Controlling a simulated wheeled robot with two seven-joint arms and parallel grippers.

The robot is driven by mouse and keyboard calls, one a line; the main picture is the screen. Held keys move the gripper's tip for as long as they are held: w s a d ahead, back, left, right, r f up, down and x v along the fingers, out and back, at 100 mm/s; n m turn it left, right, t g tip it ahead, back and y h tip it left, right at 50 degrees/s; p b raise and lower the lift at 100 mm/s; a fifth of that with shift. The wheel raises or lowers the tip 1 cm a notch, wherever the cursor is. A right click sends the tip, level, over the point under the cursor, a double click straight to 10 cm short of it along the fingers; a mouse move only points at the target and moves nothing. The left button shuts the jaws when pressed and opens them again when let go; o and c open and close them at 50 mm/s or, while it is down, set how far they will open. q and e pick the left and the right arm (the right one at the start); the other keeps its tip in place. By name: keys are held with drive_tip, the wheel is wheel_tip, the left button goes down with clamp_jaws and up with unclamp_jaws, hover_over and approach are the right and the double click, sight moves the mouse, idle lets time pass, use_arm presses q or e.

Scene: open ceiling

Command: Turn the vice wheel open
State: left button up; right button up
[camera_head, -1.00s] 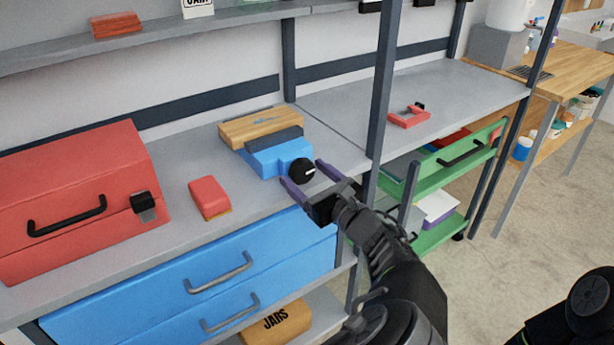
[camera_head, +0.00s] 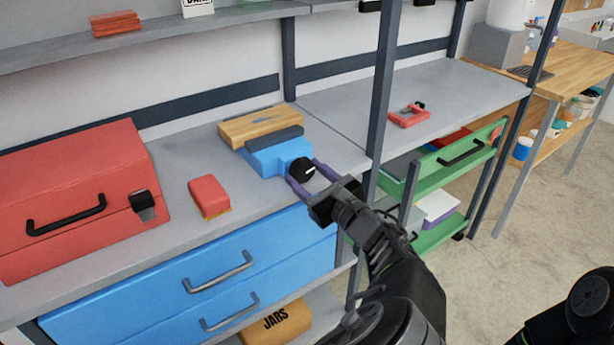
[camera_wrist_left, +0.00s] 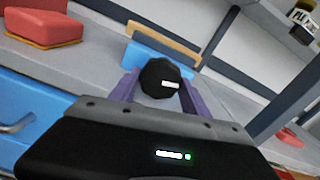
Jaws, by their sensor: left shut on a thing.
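The blue vice (camera_head: 270,157) sits on the grey workbench with a wooden block (camera_head: 262,126) at its back jaw. Its black round wheel (camera_head: 302,168) faces the front right and carries a white mark. My left gripper (camera_head: 305,177) has its purple fingers on either side of the wheel and is shut on it. In the left wrist view the wheel (camera_wrist_left: 160,78) lies between the two purple fingers, with the blue vice body (camera_wrist_left: 150,55) behind it. My right gripper is not in view; a dark part of my own body shows at the lower right.
A red toolbox (camera_head: 75,200) and a red-and-yellow sponge-like block (camera_head: 209,197) stand left of the vice. A dark shelf post (camera_head: 381,90) rises just right of my left gripper. Blue drawers (camera_head: 190,290) are below, and a green cart (camera_head: 440,165) stands to the right.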

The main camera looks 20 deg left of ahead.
use_arm(q)
drive_tip(key=shift+n, duration=0.7)
drive_tip(key=o, duration=1.3)
drive_tip(key=shift+o, duration=0.2)
drive_tip(key=v, duration=0.7)
drive_tip(key=shift+s+d, duration=0.25)
drive_tip(key=shift+d, duration=0.05)
